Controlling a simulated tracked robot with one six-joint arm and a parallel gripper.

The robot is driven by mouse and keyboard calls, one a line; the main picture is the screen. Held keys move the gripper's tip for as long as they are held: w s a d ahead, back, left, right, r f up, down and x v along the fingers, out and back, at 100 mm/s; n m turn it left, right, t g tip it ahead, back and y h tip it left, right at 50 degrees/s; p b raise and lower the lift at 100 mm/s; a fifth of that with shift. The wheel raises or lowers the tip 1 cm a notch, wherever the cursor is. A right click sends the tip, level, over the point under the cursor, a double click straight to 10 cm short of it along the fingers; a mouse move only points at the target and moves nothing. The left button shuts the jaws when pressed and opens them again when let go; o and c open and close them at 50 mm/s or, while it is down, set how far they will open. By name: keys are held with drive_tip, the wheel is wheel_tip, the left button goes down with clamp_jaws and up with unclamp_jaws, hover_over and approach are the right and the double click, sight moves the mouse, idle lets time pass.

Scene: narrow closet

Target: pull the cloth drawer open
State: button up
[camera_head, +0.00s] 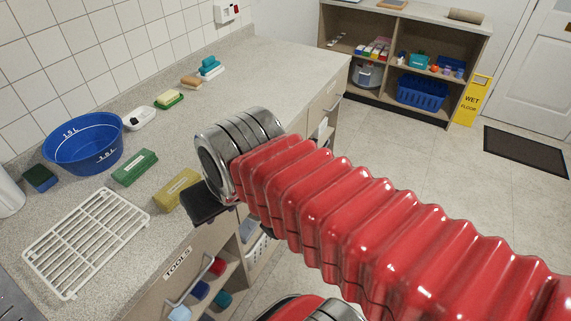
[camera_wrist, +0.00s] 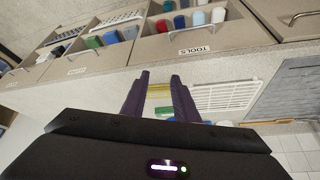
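The cloth drawer cannot be singled out, as its label is not readable in either view. The label I can read is TOOLS (camera_head: 177,262), on the cabinet front under the counter; it also shows in the wrist view (camera_wrist: 194,50). Smaller, unreadable labels (camera_wrist: 77,71) lie further left along that front in the wrist view. A bar handle (camera_head: 335,104) shows at the far end of the front in the head view. My gripper (camera_wrist: 160,78) has two dark fingers apart with nothing between them. In the head view my arm hides most of it near the counter edge.
The counter holds a blue basin (camera_head: 84,146), a white rack (camera_head: 86,242), sponges and soap. Coloured containers (camera_wrist: 188,20) sit in a compartment by the TOOLS label. A yellow wet-floor sign (camera_head: 473,98) stands by the back shelf.

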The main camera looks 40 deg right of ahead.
drive_tip(key=w+d+f+m+g, duration=0.2)
drive_tip(key=w+d+m, duration=0.5)
drive_tip(key=w+d, duration=0.8)
drive_tip(key=w+d+f+m, duration=0.2)
drive_tip(key=d+f, duration=0.5)
drive_tip(key=d, duration=0.4)
drive_tip(key=w+d+f+m+g, duration=0.1)
drive_tip(key=w+d+f+m, duration=0.2)
drive_tip(key=d+f, duration=0.3)
drive_tip(key=d+m, duration=0.1)
drive_tip(key=d, duration=0.3)
drive_tip(key=shift+w+d+f+m+y, duration=0.2)
drive_tip(key=shift+d+f+m+y, duration=0.15)
drive_tip(key=shift+d+m+y, duration=0.05)
drive_tip(key=x, duration=1.3)
drive_tip(key=shift+s+f, duration=0.1)
drive_tip(key=shift+f, duration=0.3)
drive_tip(key=shift+c, duration=0.4)
